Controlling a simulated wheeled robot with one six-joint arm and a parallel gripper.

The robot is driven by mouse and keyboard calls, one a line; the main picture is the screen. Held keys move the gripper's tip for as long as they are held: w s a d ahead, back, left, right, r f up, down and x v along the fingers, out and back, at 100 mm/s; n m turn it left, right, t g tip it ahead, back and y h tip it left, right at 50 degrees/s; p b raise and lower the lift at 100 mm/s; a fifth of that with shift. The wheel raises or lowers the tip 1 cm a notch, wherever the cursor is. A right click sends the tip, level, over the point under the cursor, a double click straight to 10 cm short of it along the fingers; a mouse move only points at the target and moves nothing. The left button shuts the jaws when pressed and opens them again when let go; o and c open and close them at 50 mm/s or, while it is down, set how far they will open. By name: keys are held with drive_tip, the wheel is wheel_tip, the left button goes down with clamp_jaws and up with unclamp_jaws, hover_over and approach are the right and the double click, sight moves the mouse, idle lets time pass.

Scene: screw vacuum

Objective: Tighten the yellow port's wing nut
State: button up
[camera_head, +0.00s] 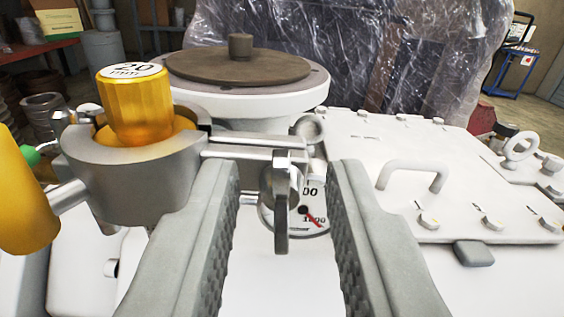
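The yellow port (138,108) stands upright at the left, with a round white label marked 20 on top. A grey metal clamp (130,185) wraps around its base. A bolt runs right from the clamp to the metal wing nut (281,195), which shows edge-on with one wing up and one hanging down. My gripper (288,170) is open, its two grey ridged fingers pointing forward. The wing nut shows in the gap between the fingertips, and neither finger visibly touches it. How tight the nut is cannot be told.
A dial gauge (308,215) with a red needle sits behind the wing nut. A white round flange with a brown lid (238,68) stands behind. A white panel with a handle (412,170) lies right. Another yellow cylinder (20,195) is at the left edge.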

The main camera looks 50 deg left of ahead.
clamp_jaws()
idle(0.5)
drive_tip(key=m, duration=0.8)
drive_tip(key=f+m, duration=0.1)
drive_tip(key=m, duration=0.7)
drive_tip(key=w+f+m, duration=0.1)
drive_tip(key=m, duration=0.7)
drive_tip(key=shift+d+m, duration=0.3)
drive_tip(key=shift+m, duration=0.1)
idle(0.3)
